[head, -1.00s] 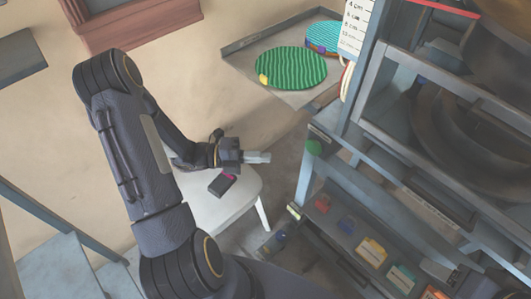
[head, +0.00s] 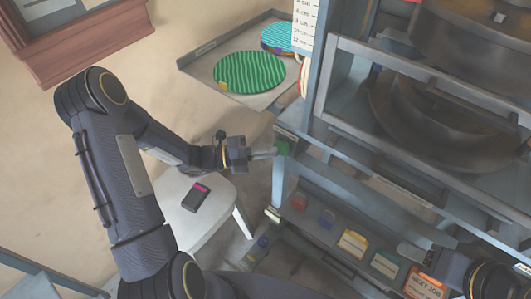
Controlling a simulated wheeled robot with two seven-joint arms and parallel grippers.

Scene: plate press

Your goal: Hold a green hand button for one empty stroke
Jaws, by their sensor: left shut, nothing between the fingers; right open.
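A round green hand button (head: 283,147) sits on the left front post of the grey-blue press frame (head: 330,130). My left gripper (head: 268,153) is shut and empty, pointing right. Its fingertips are at the button's left side and look to be touching it or very close; I cannot tell whether the button is pressed in. My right gripper (head: 405,250) is at the lower right, in front of the lower shelf. It is open and empty.
A tray (head: 262,100) at the back holds green and blue striped discs. A white stool (head: 212,220) with a dark phone-like item (head: 196,197) stands below my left arm. The lower shelf holds padlocks and coloured cards, one an orange card (head: 424,284).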

